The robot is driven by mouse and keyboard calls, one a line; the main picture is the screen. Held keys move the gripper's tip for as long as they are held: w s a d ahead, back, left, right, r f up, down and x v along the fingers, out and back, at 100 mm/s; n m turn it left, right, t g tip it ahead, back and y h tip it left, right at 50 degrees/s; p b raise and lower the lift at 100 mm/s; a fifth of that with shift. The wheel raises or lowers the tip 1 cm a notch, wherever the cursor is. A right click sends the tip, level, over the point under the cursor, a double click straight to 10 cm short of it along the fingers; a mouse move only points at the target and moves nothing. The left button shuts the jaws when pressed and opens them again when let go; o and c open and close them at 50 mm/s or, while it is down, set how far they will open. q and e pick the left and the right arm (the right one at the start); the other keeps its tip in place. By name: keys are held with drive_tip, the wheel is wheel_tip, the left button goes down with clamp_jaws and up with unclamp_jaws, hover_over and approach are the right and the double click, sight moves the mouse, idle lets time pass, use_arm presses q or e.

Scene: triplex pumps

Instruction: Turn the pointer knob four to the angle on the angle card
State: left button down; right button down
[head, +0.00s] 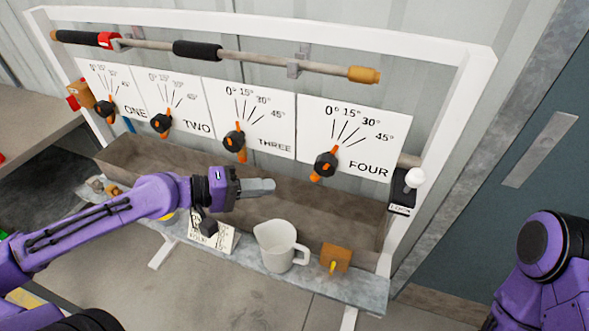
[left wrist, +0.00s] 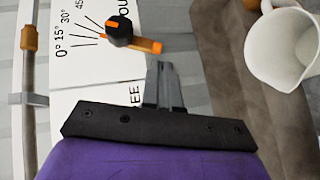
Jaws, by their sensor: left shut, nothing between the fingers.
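Pointer knob four (head: 325,163) is black with an orange pointer, on the white FOUR dial panel (head: 370,170) marked 0°, 15°, 30° and 45°. Its orange tail points down-left and its other end up-right; the exact mark is unclear. The knob also shows in the left wrist view (left wrist: 119,31), just beyond my fingertips. The angle card (head: 222,243) stands on the front ledge, its writing small and partly covered. My left gripper (head: 270,186) is shut and empty, lower left of the knob, apart from it. Its shut fingers show in the left wrist view (left wrist: 163,72). My right gripper is out of view.
Similar knobs one (head: 104,108), two (head: 161,123) and three (head: 234,140) sit to the left. A brown trough (head: 300,205) runs below the dials. A white jug (head: 276,247) and an orange block (head: 336,257) stand in front. A white-knobbed lever (head: 414,178) is at right.

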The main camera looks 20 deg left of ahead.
use_arm(q)
drive_tip(key=a+r+t+y, duration=0.1)
drive_tip(key=a+r+t, duration=0.1)
drive_tip(key=a, duration=0.3)
approach(312, 178)
drive_tip(key=shift+w+d, duration=1.75)
drive_tip(key=shift+w, duration=0.95)
drive_tip(key=shift+f, duration=0.45)
drive_tip(key=d+f+b, duration=0.1)
drive_tip(key=b, duration=0.2)
drive_tip(key=shift+d+n+h, duration=0.15)
drive_tip(key=shift+n+h, duration=0.15)
drive_tip(key=shift+n, duration=0.1)
drive_tip(key=shift+r, duration=0.1)
